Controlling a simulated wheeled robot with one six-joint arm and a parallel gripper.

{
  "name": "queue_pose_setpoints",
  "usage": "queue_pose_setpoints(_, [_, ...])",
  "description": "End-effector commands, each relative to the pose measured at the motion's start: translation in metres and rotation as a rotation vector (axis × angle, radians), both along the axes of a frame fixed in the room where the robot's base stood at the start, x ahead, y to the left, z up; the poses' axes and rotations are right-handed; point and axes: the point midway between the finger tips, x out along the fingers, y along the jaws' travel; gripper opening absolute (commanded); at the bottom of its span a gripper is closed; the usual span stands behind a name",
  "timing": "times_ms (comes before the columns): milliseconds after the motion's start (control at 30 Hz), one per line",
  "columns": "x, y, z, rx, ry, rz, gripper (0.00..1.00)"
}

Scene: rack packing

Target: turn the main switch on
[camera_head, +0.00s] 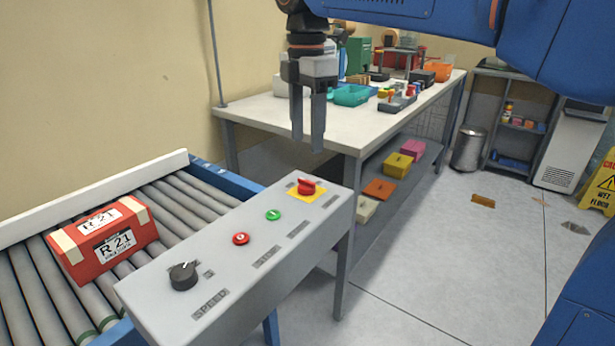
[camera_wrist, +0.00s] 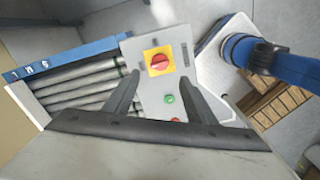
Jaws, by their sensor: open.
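The main switch (camera_head: 306,187) is a red rotary knob on a yellow square plate at the far end of a grey control panel (camera_head: 225,262). In the wrist view the red knob (camera_wrist: 159,62) shows on its yellow plate beyond my fingertips, with the handle lying roughly across the plate. My gripper (camera_head: 308,145) is open and empty, pointing down above the far end of the panel, apart from the knob. In the wrist view its fingers (camera_wrist: 163,83) stand either side of the panel.
The panel also has a green button (camera_head: 273,214), a red button (camera_head: 240,238) and a black speed knob (camera_head: 183,276). A red box (camera_head: 105,240) lies on the roller conveyor (camera_head: 185,207) at left. A cluttered table (camera_head: 270,108) stands behind; floor at right is mostly clear.

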Motion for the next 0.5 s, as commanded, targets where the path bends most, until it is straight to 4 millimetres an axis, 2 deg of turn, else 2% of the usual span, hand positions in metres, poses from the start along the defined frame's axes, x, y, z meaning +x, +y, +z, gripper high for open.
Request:
queue_pose_setpoints(300, [-0.001, 0.000, -0.057, -0.001, 0.002, -0.001, 0.51])
queue_pose_setpoints(500, [0.000, 0.000, -0.086, 0.000, 0.001, -0.001, 0.51])
